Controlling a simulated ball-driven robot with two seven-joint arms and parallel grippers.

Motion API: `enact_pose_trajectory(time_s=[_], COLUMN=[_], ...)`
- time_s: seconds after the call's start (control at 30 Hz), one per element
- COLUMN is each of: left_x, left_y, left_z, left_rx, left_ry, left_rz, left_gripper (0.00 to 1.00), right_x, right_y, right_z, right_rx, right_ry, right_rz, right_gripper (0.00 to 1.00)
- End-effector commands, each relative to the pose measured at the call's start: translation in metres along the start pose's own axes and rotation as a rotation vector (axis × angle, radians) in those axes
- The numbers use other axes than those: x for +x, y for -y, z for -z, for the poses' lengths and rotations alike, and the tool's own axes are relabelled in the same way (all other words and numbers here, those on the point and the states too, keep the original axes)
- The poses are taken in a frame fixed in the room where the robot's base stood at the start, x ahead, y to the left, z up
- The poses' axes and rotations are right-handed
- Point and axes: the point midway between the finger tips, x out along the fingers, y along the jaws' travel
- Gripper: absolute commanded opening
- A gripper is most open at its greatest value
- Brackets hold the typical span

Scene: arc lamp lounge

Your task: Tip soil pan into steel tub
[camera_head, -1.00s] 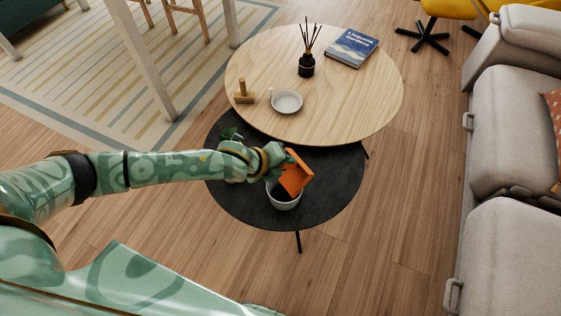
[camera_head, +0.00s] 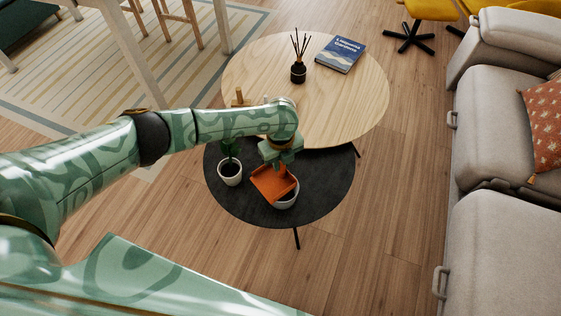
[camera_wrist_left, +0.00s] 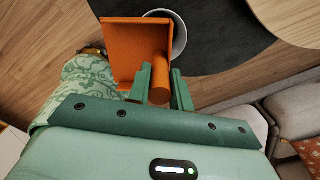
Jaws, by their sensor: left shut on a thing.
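My left gripper (camera_head: 281,160) is shut on the handle of the orange soil pan (camera_head: 270,184). In the left wrist view the handle sits between the two fingers (camera_wrist_left: 160,88), and the pan (camera_wrist_left: 130,42) extends beyond them. In the head view the pan looks near level, its orange inside facing up, with no soil clearly visible in it. The steel tub (camera_head: 288,202) stands on the low black table. The pan covers its left part, and its inside is mostly hidden. The tub's rim (camera_wrist_left: 181,36) also shows beside the pan in the left wrist view. My right gripper is out of view.
A plant in a white pot (camera_head: 230,174) stands left of the pan on the black table (camera_head: 326,190). The higher wooden table (camera_head: 350,100) behind holds a reed diffuser (camera_head: 298,71), a book (camera_head: 340,54) and a wooden object (camera_head: 239,97). A sofa (camera_head: 500,150) is at right.

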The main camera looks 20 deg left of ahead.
Motion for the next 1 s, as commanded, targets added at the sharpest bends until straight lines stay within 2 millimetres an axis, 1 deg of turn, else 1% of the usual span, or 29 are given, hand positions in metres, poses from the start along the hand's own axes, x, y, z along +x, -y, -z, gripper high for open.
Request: enact_pose_trajectory(time_s=[0.27,0.33,0.47,0.6,0.67,1.0], left_x=[0.000,-0.003,-0.018,-0.038,-0.043,-0.041], left_y=[-0.001,-0.001,0.000,0.001,0.001,0.000], left_z=[0.000,0.000,0.000,0.000,0.000,0.000], left_rx=[0.000,-0.001,-0.001,-0.001,-0.001,-0.010], left_ry=[-0.004,-0.004,-0.002,-0.001,-0.002,-0.004], left_rz=[-0.018,-0.017,-0.014,-0.012,-0.013,-0.016], left_gripper=[0.00,0.00,0.00,0.00,0.00,0.00], right_x=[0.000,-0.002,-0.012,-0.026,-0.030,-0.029], right_y=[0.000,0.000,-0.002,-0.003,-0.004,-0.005], right_z=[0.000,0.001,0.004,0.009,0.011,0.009], right_rx=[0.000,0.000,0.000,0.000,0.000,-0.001], right_ry=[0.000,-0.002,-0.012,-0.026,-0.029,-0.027], right_rz=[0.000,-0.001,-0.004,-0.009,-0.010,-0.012], right_gripper=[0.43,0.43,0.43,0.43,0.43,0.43])
